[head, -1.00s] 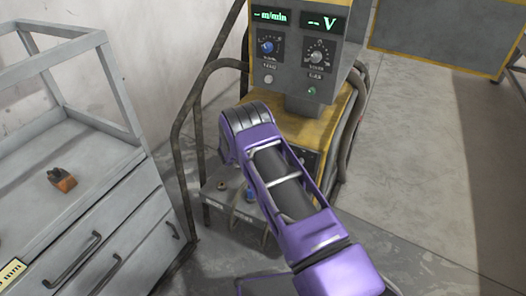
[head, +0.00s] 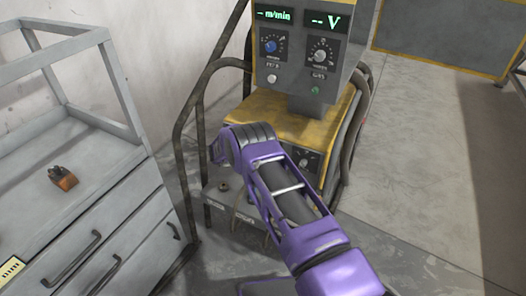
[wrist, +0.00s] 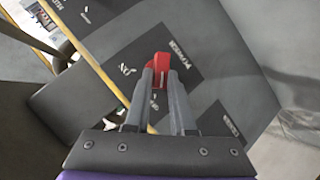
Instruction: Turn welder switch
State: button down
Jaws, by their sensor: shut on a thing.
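The welder (head: 285,110) stands in the middle of the head view, with a grey front and a yellow top. Its red switch (wrist: 162,62) shows in the wrist view on a dark label plate, with small lettering around it. My gripper (wrist: 160,75) has its two grey fingers closed around the red switch, one on each side. The fingers hide part of the switch and some lettering, so I cannot tell its exact setting. In the head view the switch and fingertips are hidden behind my purple arm.
A grey control box (head: 305,50) with displays and knobs rises above the welder. Black bent rails and hoses flank it. A grey drawer cabinet (head: 110,215) stands at left with a small orange-brown object (head: 63,178) on top. The floor (head: 410,170) at right is clear.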

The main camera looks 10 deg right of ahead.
jog(key=shift+w+r, duration=0.1)
jog(key=c, duration=0.8)
grip_release()
jog(key=shift+o, duration=0.2)
jog(key=p+v, duration=0.2)
jog(key=v, duration=1.5)
jog(key=shift+a+p, duration=0.1)
jog(key=shift+p, duration=0.2)
